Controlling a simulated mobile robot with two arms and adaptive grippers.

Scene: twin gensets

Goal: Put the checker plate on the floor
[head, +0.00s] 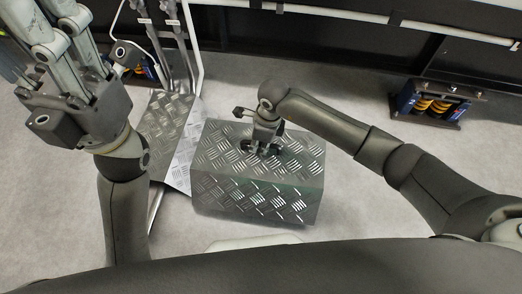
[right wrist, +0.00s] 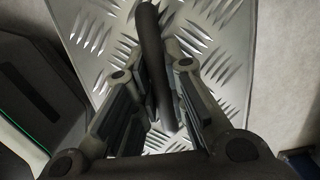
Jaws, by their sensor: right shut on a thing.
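The checker plate (head: 225,160) is a silvery, box-shaped piece with raised tread marks on its top and front faces, in the middle of the head view. A dark handle (right wrist: 150,50) stands on its top. My right gripper (head: 262,146) comes down from above and is shut on this handle; in the right wrist view the handle lies between the two fingers (right wrist: 155,85). I cannot tell whether the plate's underside touches the floor. My left gripper (head: 55,35) is raised at the upper left, its fingers apart and empty, away from the plate.
Another tread-patterned surface (head: 165,125) with upright rails lies just left of the plate. A mount with yellow coils (head: 432,103) stands at the right, by the dark frame (head: 350,50). Grey floor (head: 360,200) is open in front and to the right.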

